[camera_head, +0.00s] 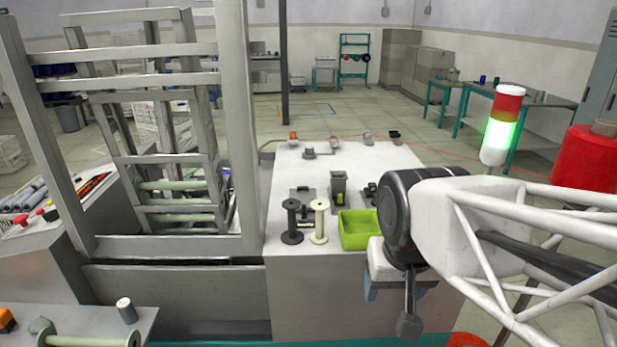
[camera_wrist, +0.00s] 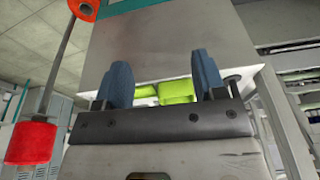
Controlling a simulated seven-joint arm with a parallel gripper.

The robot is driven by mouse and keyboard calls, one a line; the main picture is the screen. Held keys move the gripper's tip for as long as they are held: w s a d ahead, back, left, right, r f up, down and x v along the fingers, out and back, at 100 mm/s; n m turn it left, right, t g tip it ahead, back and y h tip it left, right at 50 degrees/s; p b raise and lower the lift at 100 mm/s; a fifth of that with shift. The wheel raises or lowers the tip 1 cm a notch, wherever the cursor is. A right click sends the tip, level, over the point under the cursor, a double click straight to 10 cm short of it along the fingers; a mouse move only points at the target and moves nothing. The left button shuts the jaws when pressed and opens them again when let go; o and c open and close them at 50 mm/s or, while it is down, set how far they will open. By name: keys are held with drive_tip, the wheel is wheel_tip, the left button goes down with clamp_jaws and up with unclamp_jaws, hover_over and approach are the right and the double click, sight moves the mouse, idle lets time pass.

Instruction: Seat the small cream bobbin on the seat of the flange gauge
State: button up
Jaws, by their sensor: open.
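The small cream bobbin (camera_head: 319,222) stands upright on the grey table, just right of a black bobbin (camera_head: 292,222). Behind the bobbins stand a low dark fixture (camera_head: 302,197) and a taller grey fixture (camera_head: 339,186). I cannot tell which of them is the flange gauge or make out its seat. My gripper, with blue fingers, hangs at the table's front right, right of the bobbins and apart from them. In the wrist view my gripper (camera_wrist: 162,82) is open, with nothing held. The cream bobbin cannot be made out there.
A lime green tray (camera_head: 360,232) stands right of the cream bobbin, near my arm; lime green also shows beyond the fingers in the wrist view (camera_wrist: 177,91). A tall grey frame (camera_head: 240,130) rises left of the table (camera_head: 385,160). A signal lamp (camera_head: 501,125) stands at right.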

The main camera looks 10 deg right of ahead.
drive_tip(key=w+a+r+m+g, duration=0.1)
drive_tip(key=w+r+m, duration=0.25)
drive_tip(key=w, duration=0.25)
drive_tip(key=w+a+r+m, duration=0.2)
drive_tip(key=w+m, duration=0.3)
drive_tip(key=w, duration=0.2)
wheel_tip(320, 180, up, 2)
drive_tip(key=m+g, duration=0.1)
drive_tip(key=m, duration=0.7)
hover_over(320, 204)
drive_tip(key=shift+f, duration=0.2)
drive_tip(key=shift+f, duration=3.5)
drive_tip(key=c, duration=0.6)
